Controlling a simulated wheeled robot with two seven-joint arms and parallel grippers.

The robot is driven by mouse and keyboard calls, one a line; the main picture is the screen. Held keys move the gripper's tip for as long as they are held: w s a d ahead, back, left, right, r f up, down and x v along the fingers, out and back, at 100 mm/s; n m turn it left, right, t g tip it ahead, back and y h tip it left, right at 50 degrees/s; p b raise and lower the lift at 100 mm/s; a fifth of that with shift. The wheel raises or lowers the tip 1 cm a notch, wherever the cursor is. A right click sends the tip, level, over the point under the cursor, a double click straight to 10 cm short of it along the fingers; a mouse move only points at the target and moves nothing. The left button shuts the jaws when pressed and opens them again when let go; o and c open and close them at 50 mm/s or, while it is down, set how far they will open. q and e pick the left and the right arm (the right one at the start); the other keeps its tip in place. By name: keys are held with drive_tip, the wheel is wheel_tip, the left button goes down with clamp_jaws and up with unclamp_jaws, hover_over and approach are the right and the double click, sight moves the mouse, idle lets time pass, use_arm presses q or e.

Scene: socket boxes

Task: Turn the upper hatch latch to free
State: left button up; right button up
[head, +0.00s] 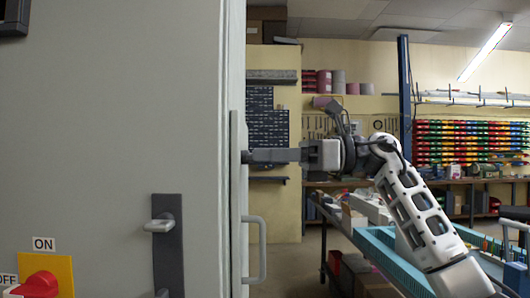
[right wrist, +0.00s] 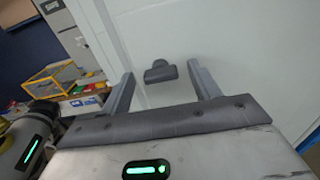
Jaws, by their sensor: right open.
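The upper hatch latch (right wrist: 160,72) is a small dark grey knob on the pale hatch face (right wrist: 230,28) in the right wrist view. It lies between and slightly beyond my two fingertips, with a gap on both sides; I see no contact. In the head view my right gripper (head: 256,156) comes in from the right, level, its tips close to the hatch on the cabinet's right side. The hatch is seen nearly edge-on there, so the latch's angle is hard to tell. My right gripper is open and empty. My left gripper is not in view.
A pale D-shaped handle (head: 262,250) sticks out below the gripper. The cabinet front (head: 120,110) carries a dark lever plate (head: 168,260) and a red rotary switch (head: 40,284) marked ON and OFF. A bench with blue trays (head: 385,250) stands behind my right arm.

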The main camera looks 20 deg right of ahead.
drive_tip(key=shift+w+a, duration=0.1)
drive_tip(key=shift+a, duration=0.4)
drive_tip(key=c, duration=1)
